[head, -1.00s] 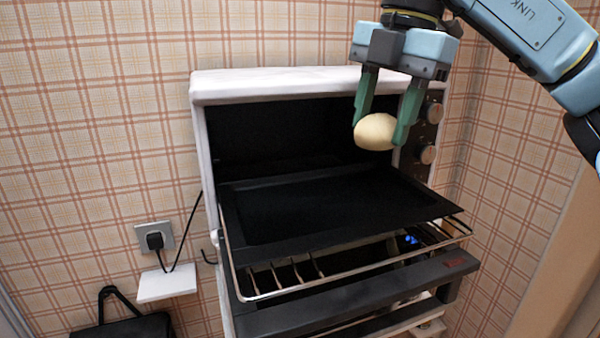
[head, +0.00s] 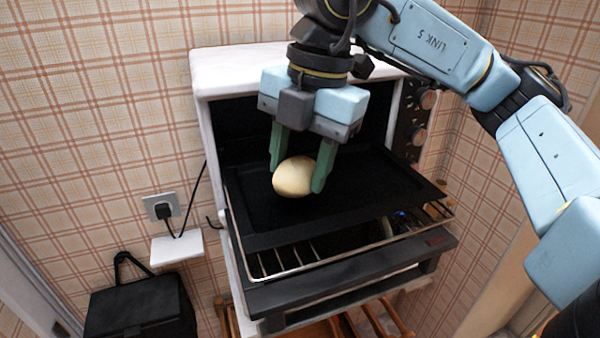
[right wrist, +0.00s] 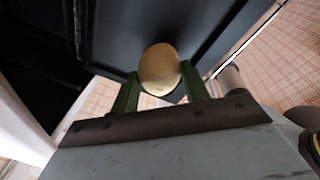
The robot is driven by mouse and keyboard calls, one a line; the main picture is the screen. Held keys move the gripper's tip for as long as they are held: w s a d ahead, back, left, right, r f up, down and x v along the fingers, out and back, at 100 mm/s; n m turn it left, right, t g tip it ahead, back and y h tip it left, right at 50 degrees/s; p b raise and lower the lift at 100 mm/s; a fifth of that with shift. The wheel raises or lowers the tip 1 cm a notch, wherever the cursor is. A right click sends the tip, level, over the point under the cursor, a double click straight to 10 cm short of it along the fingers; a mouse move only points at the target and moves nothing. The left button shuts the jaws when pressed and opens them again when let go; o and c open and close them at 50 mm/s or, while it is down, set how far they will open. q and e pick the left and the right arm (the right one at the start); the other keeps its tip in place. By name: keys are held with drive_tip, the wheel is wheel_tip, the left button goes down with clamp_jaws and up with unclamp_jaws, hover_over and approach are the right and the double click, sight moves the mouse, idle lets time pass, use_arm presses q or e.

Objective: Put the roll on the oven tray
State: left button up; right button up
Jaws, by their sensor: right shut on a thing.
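The roll (head: 294,177) is a pale, rounded bun. My right gripper (head: 298,172) is shut on it, with one green finger on each side. The roll also shows between the fingers in the right wrist view (right wrist: 160,69). The oven tray (head: 390,190) is black and flat with a raised rim, and sits on a wire rack pulled out of the open oven. In the head view the roll is in front of the tray's middle; whether it touches the tray I cannot tell. My left gripper is not in view.
The white oven (head: 240,68) stands against the plaid wall, with its dark door (head: 350,280) folded down below the rack (head: 300,268). Knobs (head: 428,99) are on its right side. A black bag (head: 140,308) and a small white shelf (head: 177,247) are at the left.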

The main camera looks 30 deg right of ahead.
drive_tip(key=shift+f, duration=1.45)
drive_tip(key=o, duration=1)
drive_tip(key=r, duration=0.4)
drive_tip(key=d+r, duration=0.1)
drive_tip(key=r, duration=0.3)
drive_tip(key=s+d+r, duration=0.1)
drive_tip(key=r, duration=0.3)
drive_tip(key=shift+r, duration=0.1)
drive_tip(key=shift+b, duration=0.3)
